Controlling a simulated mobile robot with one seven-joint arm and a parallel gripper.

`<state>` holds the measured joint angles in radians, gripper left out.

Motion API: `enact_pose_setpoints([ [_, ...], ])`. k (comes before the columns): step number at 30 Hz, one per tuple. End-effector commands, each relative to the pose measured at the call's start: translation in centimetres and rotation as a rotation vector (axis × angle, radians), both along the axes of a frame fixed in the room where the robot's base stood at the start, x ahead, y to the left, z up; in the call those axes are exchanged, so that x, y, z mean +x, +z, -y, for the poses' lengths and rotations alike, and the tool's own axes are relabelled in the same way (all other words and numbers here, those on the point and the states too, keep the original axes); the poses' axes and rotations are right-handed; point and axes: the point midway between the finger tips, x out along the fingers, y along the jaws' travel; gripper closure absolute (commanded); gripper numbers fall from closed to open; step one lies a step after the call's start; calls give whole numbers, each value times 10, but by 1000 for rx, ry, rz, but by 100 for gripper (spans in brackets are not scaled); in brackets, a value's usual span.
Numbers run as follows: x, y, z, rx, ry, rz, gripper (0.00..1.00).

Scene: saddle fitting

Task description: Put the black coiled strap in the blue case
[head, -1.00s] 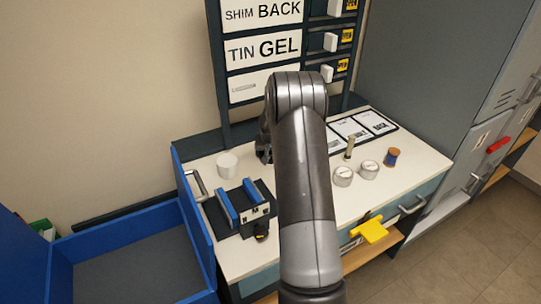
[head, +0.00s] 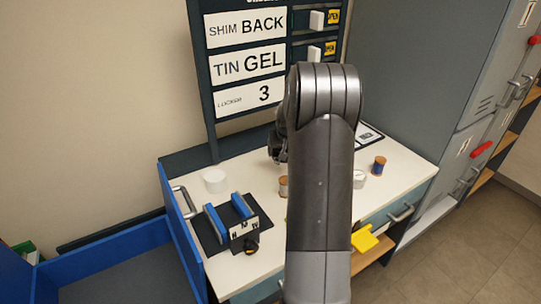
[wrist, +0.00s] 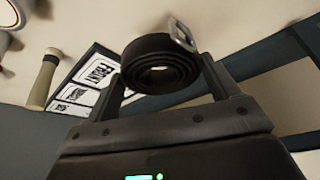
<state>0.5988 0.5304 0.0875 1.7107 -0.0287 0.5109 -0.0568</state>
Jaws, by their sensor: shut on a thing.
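The black coiled strap (wrist: 160,65) with a metal buckle (wrist: 183,35) is between the two fingers of my gripper (wrist: 162,80) in the wrist view. The gripper is shut on it. In the head view my gripper (head: 278,145) is above the back of the bench, partly hidden behind my arm; I cannot make out the strap there. The blue case (head: 100,240) stands open at the lower left, with a grey inside, left of the bench and well apart from the gripper.
The white bench (head: 400,180) holds a white cup (head: 215,180), a dark stand with blue pads (head: 230,215) and a small spool (head: 379,165). A label board (head: 250,65) rises behind. A yellow piece (head: 368,238) juts from the front. Grey lockers (head: 420,80) stand right.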

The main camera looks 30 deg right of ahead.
Motion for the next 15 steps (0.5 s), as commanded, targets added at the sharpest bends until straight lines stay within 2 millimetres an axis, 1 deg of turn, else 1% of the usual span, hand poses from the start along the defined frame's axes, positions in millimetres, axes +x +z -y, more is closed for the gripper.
enact_pose_setpoints([
  [4,-9,7,7,0,-1,1,48],
  [8,-11,9,9,0,-1,1,48],
  [10,-10,15,9,-1,0,3,48],
  [11,-10,18,9,-2,0,4,48],
  [15,-10,50,9,-4,1,5,48],
])
